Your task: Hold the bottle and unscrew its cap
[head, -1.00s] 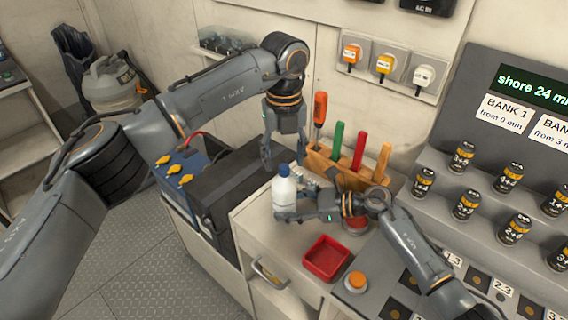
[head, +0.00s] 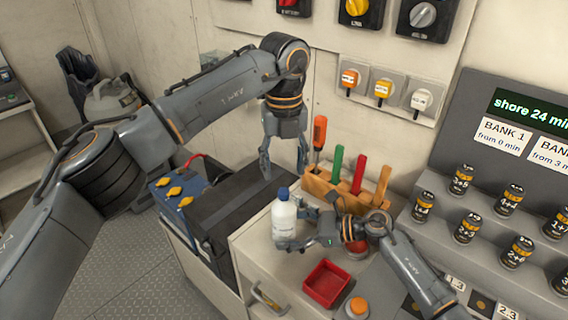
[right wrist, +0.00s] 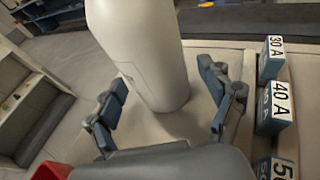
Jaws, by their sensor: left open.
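A white bottle (head: 284,222) with a blue cap (head: 283,193) stands upright on the light counter. The cap is on the bottle. My left gripper (head: 283,168) hangs above the bottle, open and empty, its fingers pointing down and clear of the cap. My right gripper (head: 297,229) reaches in from the right, low on the bottle. In the right wrist view the bottle (right wrist: 150,50) stands between the two open fingers, with a narrow gap visible on each side. The cap is out of that view.
A wooden holder (head: 322,190) with colour-handled tools stands behind. A red tray (head: 326,284) and an orange button (head: 357,306) lie in front. A dark case (head: 235,200) is at the left. Labelled blocks (right wrist: 275,105) stand close beside the right gripper's finger.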

